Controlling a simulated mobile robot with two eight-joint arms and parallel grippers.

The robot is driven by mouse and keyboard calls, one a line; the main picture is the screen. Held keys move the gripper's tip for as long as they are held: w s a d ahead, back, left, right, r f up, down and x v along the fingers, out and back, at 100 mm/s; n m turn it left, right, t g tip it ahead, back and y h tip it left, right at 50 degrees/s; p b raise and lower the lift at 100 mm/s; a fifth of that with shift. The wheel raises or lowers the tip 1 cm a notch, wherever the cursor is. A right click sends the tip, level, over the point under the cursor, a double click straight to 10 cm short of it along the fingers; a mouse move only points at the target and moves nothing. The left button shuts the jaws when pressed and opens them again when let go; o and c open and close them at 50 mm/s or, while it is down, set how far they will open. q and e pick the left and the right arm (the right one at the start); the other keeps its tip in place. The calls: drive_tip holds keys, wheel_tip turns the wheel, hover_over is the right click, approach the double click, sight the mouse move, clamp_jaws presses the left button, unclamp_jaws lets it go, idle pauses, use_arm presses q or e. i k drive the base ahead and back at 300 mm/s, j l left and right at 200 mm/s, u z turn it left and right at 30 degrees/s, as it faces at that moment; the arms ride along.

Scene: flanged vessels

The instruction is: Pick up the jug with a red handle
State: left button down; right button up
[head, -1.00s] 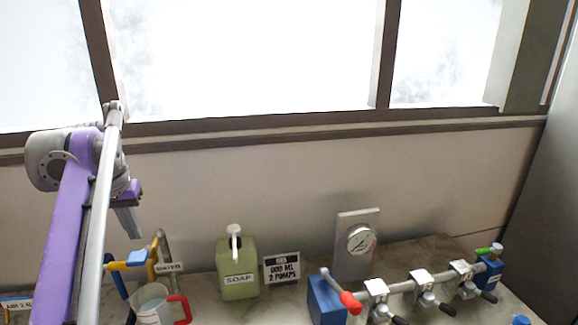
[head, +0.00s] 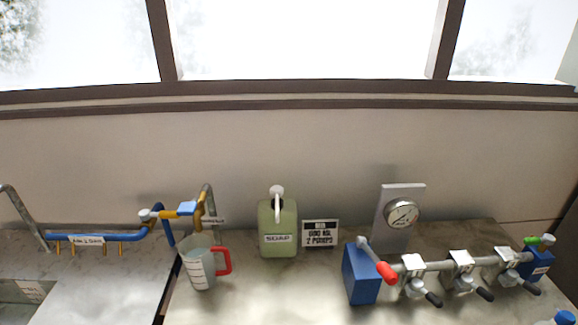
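The jug (head: 198,268) is a pale translucent vessel with dark measuring marks. Its red handle (head: 226,262) points to the right. It stands upright on the counter near the left end of the right-hand worktop, just in front of a tap. Neither of my grippers shows in the head view now, and nothing is seen touching the jug.
A green soap bottle (head: 278,232) and a small black-and-white sign (head: 320,233) stand right of the jug. A blue and yellow tap pipe (head: 165,212) is behind it. A valve manifold (head: 440,264) and gauge (head: 401,213) are at the right. Bare counter lies in front of the soap.

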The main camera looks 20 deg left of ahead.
sight(196, 251)
drive_tip(key=u, duration=1.35)
